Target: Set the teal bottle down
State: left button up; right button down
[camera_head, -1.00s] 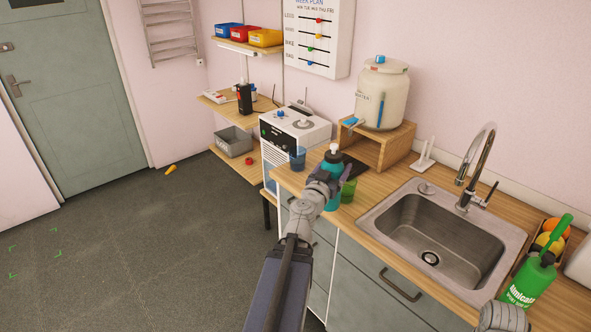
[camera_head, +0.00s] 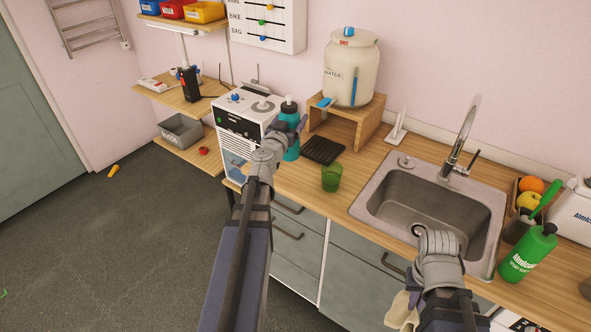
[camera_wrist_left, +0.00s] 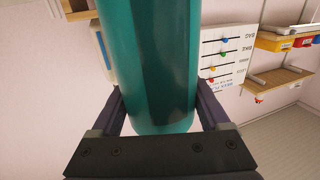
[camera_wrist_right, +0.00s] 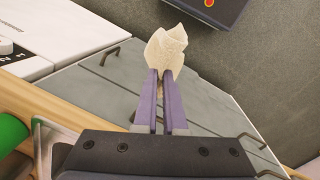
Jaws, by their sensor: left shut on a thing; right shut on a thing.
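My right gripper (camera_wrist_right: 163,100) is shut on a crumpled beige cloth (camera_wrist_right: 166,47).
A green cup (camera_head: 331,178) stands in front of the bottle's right side. A dark ridged mat (camera_head: 323,150) and wooden stand (camera_head: 372,122) with a water container (camera_head: 351,68) are right of it. A white machine (camera_head: 236,125) is at left, the sink (camera_head: 365,205) at right.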

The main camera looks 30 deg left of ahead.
pick_arm(q)
jog(key=w+d+f+b, duration=0.1)
jog(key=w+f+b, duration=0.2)
jog(key=f+b, duration=0.2)
jog(key=shift+d+f+h+b, duration=0.15)
jog(key=shift+f+h+b, duration=0.15)
jog(key=shift+b, duration=0.25)
notch_tip(320, 180, down, 4)
jog(key=b, duration=0.3)
jog(key=shift+r+b, duration=0.2)
jog(key=shift+b, duration=0.1)
jog(key=shift+f, duration=0.2)
jog(key=o, duration=1.4)
jog(key=shift+r, duration=0.1)
